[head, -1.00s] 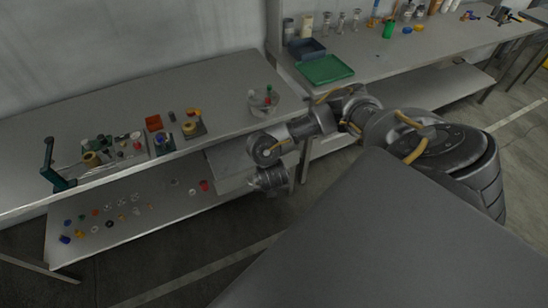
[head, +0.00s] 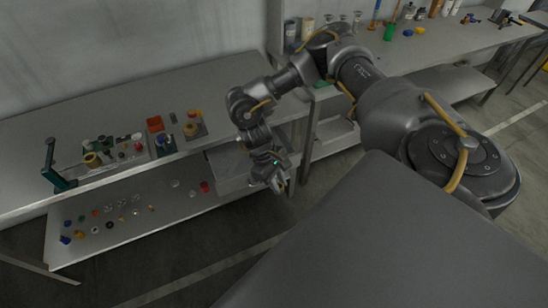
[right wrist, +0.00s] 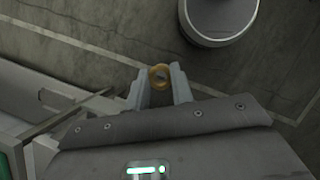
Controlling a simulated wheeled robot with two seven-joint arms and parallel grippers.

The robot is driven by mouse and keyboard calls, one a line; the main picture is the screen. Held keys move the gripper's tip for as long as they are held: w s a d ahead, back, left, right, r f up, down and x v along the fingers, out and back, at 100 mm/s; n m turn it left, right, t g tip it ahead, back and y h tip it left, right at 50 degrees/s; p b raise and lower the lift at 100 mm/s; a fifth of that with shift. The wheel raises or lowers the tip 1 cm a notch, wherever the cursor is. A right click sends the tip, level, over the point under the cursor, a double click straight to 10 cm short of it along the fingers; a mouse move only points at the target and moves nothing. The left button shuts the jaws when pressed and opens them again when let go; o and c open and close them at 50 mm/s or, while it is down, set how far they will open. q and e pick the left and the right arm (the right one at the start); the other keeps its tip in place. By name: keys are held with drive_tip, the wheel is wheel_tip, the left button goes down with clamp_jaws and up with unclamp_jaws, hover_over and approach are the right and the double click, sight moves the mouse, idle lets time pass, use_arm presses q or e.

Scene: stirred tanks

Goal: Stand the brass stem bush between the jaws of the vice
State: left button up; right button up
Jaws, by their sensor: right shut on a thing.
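My right gripper (head: 278,184) hangs in front of the bench, above the floor, with its fingers pointing down. In the right wrist view its two fingers (right wrist: 158,84) are shut on a small round brass bush (right wrist: 159,76), seen end-on with a dark bore. The bush is too small to make out in the head view. A small dark tool with a light-brown part, possibly the vice (head: 508,18), stands at the far right end of the back bench; its jaws cannot be made out. My left gripper is not in view.
The right bench (head: 445,52) has bottles and jars. Open floor lies in front of the benches.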

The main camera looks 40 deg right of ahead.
drive_tip(key=s+a+f+m+y+b, duration=0.1)
drive_tip(key=a+f+m+b, duration=0.1)
drive_tip(key=a+f+b, duration=0.8)
drive_tip(key=a+b, duration=0.1)
drive_tip(key=b, duration=0.2)
